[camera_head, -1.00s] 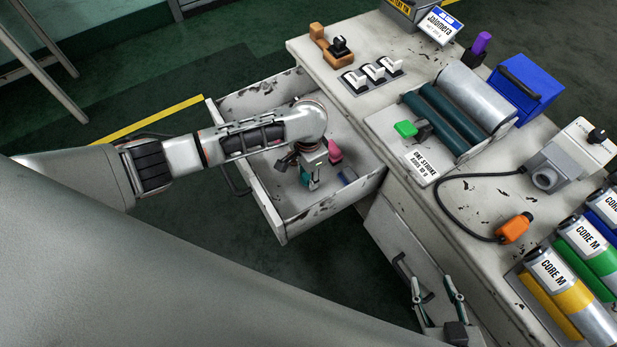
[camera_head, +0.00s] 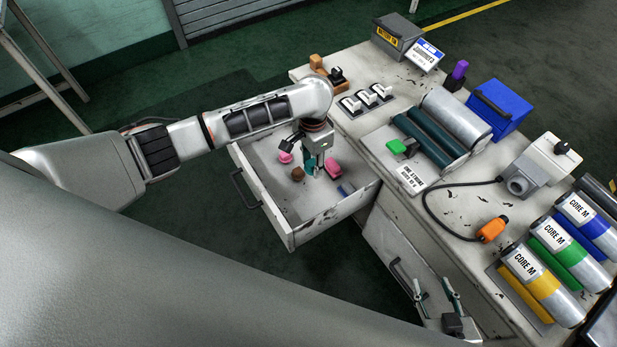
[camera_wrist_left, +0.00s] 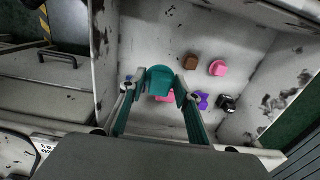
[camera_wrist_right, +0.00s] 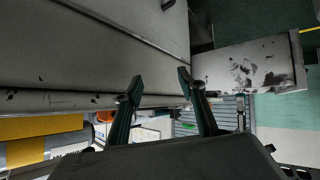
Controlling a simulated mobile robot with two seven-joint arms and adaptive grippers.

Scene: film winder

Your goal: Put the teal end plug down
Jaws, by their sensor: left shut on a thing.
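The teal end plug (camera_wrist_left: 161,79) is between the fingertips of my left gripper (camera_wrist_left: 158,88) in the left wrist view. My left gripper is shut on it. In the head view my left gripper (camera_head: 313,167) points down into the open drawer (camera_head: 322,232); the plug is hard to tell from the teal fingers there. I cannot tell whether the plug touches the drawer floor. My right gripper (camera_wrist_right: 160,80) is open and empty in the right wrist view. It also shows low in the head view (camera_head: 437,297), beside the cabinet.
The drawer holds a pink piece (camera_wrist_left: 217,68), a brown piece (camera_wrist_left: 191,62), a purple piece (camera_wrist_left: 202,100), a black piece (camera_wrist_left: 227,104) and another pink piece (camera_wrist_left: 166,99) close by the plug. Drawer walls surround them. The worktop carries a roller unit (camera_head: 435,135) and labelled cores (camera_head: 540,270).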

